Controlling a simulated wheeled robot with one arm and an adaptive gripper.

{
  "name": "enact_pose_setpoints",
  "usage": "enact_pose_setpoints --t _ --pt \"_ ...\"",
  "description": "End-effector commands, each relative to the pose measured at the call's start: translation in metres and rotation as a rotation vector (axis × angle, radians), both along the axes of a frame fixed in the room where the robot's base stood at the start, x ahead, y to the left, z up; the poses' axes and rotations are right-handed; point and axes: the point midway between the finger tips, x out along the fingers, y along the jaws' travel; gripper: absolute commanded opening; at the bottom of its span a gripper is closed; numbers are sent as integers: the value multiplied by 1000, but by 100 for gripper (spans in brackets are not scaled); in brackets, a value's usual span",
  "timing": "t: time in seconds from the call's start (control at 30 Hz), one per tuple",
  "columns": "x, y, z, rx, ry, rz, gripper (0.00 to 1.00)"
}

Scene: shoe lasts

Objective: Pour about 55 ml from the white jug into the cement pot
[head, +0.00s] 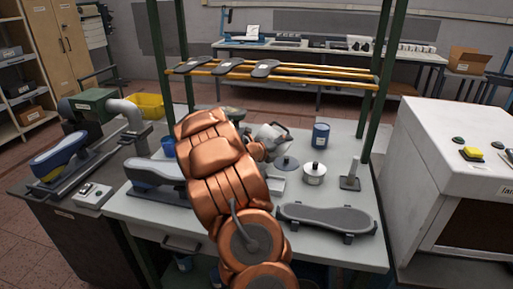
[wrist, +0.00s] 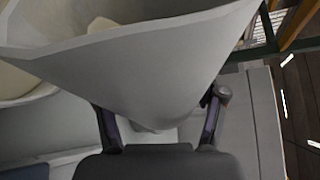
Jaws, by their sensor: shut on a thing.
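My gripper (head: 258,148) is at the end of my copper-coloured arm, above the middle of the grey workbench. In the wrist view its two dark fingers (wrist: 160,118) stand on either side of the narrow part of the white jug (wrist: 140,70), shut on it. The jug looks pale grey there and fills the upper picture. In the head view the jug (head: 272,132) shows beyond the gripper, partly hidden and apparently tilted. A small white pot (head: 314,176) with a dark top stands right of the gripper, perhaps the cement pot; I cannot read its label. The jug's contents are unclear.
A blue tin (head: 320,136) stands behind the white pot, and a grey knobbed disc (head: 287,163) lies left of it. A metal stand (head: 350,177) and a grey sole-shaped form (head: 327,218) are at the right. Green posts carry a rack (head: 285,70) over the bench.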

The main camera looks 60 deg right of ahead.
Motion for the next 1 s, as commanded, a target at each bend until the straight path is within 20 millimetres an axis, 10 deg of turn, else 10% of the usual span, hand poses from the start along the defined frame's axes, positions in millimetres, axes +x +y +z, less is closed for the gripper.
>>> enact_pose_setpoints --t 1.0 --pt "6 0 15 24 -257 1 26"
